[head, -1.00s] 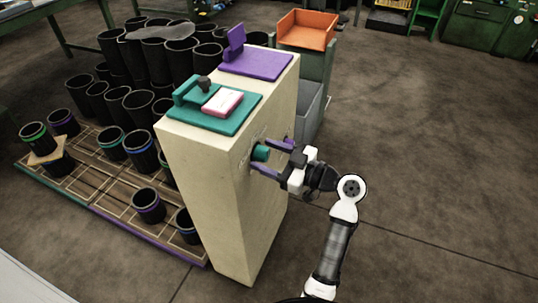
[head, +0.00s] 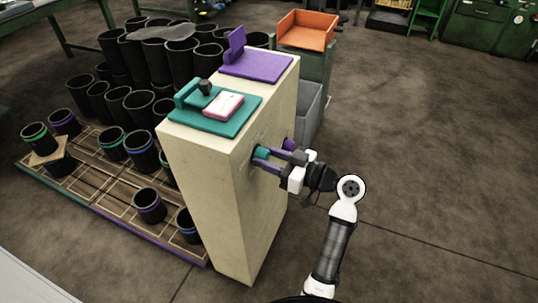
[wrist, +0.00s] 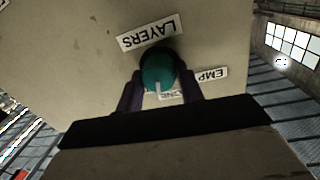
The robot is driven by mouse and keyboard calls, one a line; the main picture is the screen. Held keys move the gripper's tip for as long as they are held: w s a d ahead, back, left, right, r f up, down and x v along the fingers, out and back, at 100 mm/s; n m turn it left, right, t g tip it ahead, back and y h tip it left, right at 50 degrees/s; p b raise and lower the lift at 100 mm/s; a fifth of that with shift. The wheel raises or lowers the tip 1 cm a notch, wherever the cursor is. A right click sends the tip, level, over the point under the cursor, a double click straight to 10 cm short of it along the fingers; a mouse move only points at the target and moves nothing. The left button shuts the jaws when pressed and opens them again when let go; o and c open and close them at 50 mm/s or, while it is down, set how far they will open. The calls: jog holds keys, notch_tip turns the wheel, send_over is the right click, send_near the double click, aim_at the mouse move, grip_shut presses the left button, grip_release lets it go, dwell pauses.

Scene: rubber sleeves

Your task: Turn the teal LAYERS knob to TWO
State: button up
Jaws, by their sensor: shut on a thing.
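The teal LAYERS knob (head: 261,152) sticks out of the right-hand face of the cream cabinet (head: 225,185). My gripper (head: 264,157) is shut on it, with one purple finger on each side. In the wrist view the knob (wrist: 158,68) sits between both fingers, and its white pointer mark (wrist: 158,88) points down in the picture, towards the partly hidden ONE label (wrist: 171,95). The LAYERS label (wrist: 149,33) is above the knob in the picture.
A purple knob (head: 288,145) is farther along the same face. On top are a teal plate (head: 235,122) with a pink-edged block and a purple plate (head: 262,66). Black sleeves (head: 140,105) stand behind at left. The floor (head: 430,150) on the right is clear.

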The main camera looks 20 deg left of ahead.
jog(key=m+p, duration=0.2)
jog(key=m, duration=0.2)
jog(key=shift+r, duration=0.2)
jog(key=shift+w+m+g+p, duration=0.1)
jog(key=shift+m+g+p, duration=0.2)
jog(key=shift+m+p, duration=0.55)
jog(key=shift+f, duration=0.15)
jog(key=o, duration=1)
jog(key=shift+d, duration=0.15)
jog(key=s+d+b, duration=0.1)
jog(key=d+b, duration=0.1)
jog(key=d, duration=1.1)
jog(key=shift+s+d+r, duration=0.15)
jog(key=shift+d+r, duration=0.1)
jog(key=shift+r, duration=0.15)
